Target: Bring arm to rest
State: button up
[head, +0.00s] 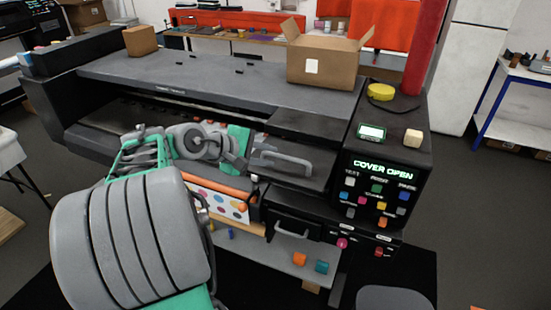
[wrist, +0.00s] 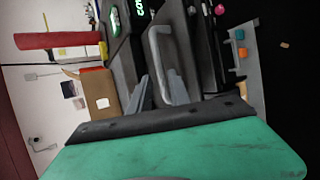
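My arm reaches from the lower left of the head view toward the front of a large dark printer (head: 200,75). My gripper (head: 249,162) is at the left end of a grey bar handle (head: 285,158) on the printer's dark front cover. In the wrist view two grey fingers (wrist: 158,92) stand apart with a gap between them, and the handle (wrist: 157,55) shows just beyond. I cannot tell whether they touch it. Nothing is held. The control panel (head: 380,190) reads "COVER OPEN" above several coloured buttons.
An open cardboard box (head: 322,65) and a smaller box (head: 140,40) stand on the printer. Yellow tape (head: 380,92) and a small beige block (head: 413,138) lie on the control unit. A lower shelf (head: 285,258) holds orange and teal pieces. A printed colour-dot sheet (head: 215,203) hangs below the arm.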

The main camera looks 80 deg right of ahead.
dwell(0.3)
jog(key=w+a+f+n+t+y, duration=0.1)
jog(key=w+a+f+t, duration=0.15)
jog(key=w+a, duration=0.5)
jog(key=w+a+f+t+b, duration=0.1)
jog(key=w+a+t, duration=0.35)
jog(key=w, duration=0.55)
jog(key=w+a+f+n+t+y, duration=0.1)
jog(key=w+a+t, duration=0.1)
jog(key=w+a, duration=0.55)
jog(key=w+a+f+n+t+y, duration=0.1)
jog(key=a+y, duration=0.1)
jog(key=a, duration=0.7)
jog(key=w+a+f+n+t+y+b, duration=0.1)
jog(key=a+y, duration=0.1)
jog(key=a, duration=0.8)
jog(key=w+a+f+n+y, duration=0.1)
jog(key=a+f+y, duration=0.1)
jog(key=a, duration=0.7)
jog(key=shift+w+a+t+y, duration=0.2)
jog(key=shift+w+t+y, duration=0.1)
jog(key=shift+t, duration=0.1)
jog(key=shift+r, duration=0.1)
